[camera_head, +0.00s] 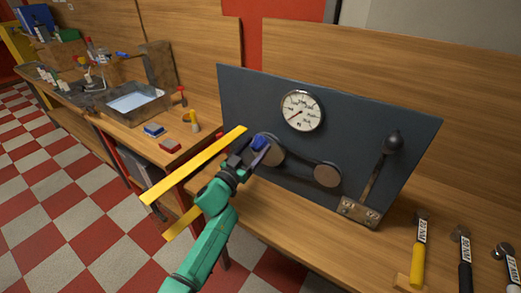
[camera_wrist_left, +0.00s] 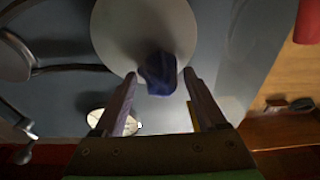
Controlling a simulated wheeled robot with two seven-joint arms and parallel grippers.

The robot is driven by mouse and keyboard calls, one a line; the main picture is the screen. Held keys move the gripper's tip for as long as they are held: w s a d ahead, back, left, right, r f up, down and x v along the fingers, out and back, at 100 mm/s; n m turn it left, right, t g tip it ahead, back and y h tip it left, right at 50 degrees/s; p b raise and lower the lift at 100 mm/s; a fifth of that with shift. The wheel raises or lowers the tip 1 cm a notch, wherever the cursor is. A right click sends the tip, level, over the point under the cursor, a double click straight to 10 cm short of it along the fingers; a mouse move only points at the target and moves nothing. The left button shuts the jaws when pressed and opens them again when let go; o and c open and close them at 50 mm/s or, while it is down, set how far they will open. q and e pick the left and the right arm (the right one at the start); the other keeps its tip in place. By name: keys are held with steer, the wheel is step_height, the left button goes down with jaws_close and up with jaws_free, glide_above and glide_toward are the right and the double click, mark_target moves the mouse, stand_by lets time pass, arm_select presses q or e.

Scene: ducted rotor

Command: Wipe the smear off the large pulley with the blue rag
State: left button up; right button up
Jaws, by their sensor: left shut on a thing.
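The large pulley (camera_head: 274,153) is a grey-brown disc on the dark upright panel (camera_head: 240,105), joined by a belt to a small pulley (camera_head: 327,174). My left gripper (camera_head: 259,150) is at the left side of the large pulley and hides part of it. It is shut on the blue rag (camera_head: 259,142). In the left wrist view the bunched rag (camera_wrist_left: 158,72) sits between the fingertips, over the edge of the large pulley's pale face (camera_wrist_left: 135,30). I cannot tell whether the rag touches the face. No smear can be made out. My right gripper is not in view.
The panel also bears a round gauge (camera_head: 301,111) and a lever with a dark knob (camera_head: 393,140). Yellow bars (camera_head: 195,166) are near my left arm. A metal basin (camera_head: 133,103) stands on the left bench.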

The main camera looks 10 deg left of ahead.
arm_select(q)
steer(key=s+a+p, duration=0.3)
steer(key=s+a, duration=0.1)
steer(key=shift+s+p, duration=0.3)
steer(key=shift+p, duration=0.05)
stand_by(0.4)
steer(key=shift+a, duration=0.1)
steer(key=p+v, duration=0.1)
steer(key=v, duration=0.2)
steer(key=shift+r+p, duration=0.25)
steer(key=shift+p, duration=0.15)
